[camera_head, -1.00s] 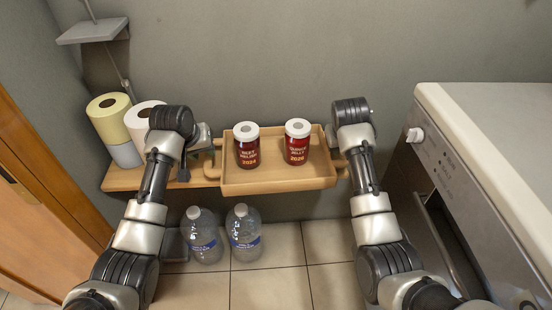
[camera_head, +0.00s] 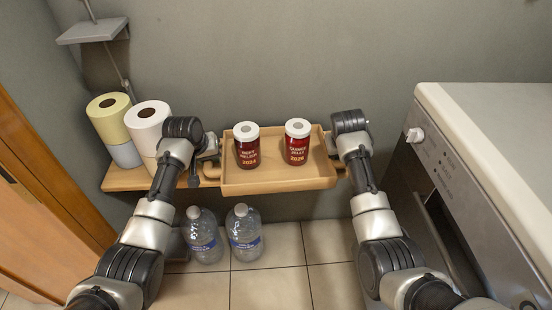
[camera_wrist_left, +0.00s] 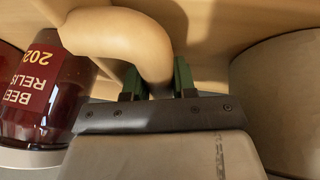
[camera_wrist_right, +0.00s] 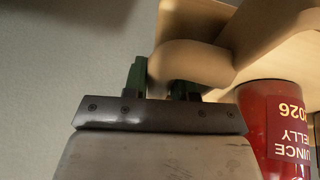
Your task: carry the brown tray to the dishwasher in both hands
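The brown tray (camera_head: 279,188) rests on the wooden shelf against the wall and holds two red jars with white lids, a relish jar (camera_head: 247,155) and a quince jelly jar (camera_head: 297,152). My left gripper (camera_head: 212,155) is at the tray's left handle. In the left wrist view the curved handle (camera_wrist_left: 118,32) runs between its green fingers (camera_wrist_left: 158,82). My right gripper (camera_wrist_right: 160,80) is at the right handle (camera_wrist_right: 190,60), which hides part of one finger. Whether either gripper is shut on its handle cannot be made out. The dishwasher (camera_head: 455,195) stands at the right.
Paper rolls (camera_head: 148,122) stand on the shelf (camera_head: 125,180) at the left. Two water bottles (camera_head: 244,232) stand on the tiled floor below the tray. A wooden door (camera_head: 40,190) is at the far left. The wall behind the tray is clear.

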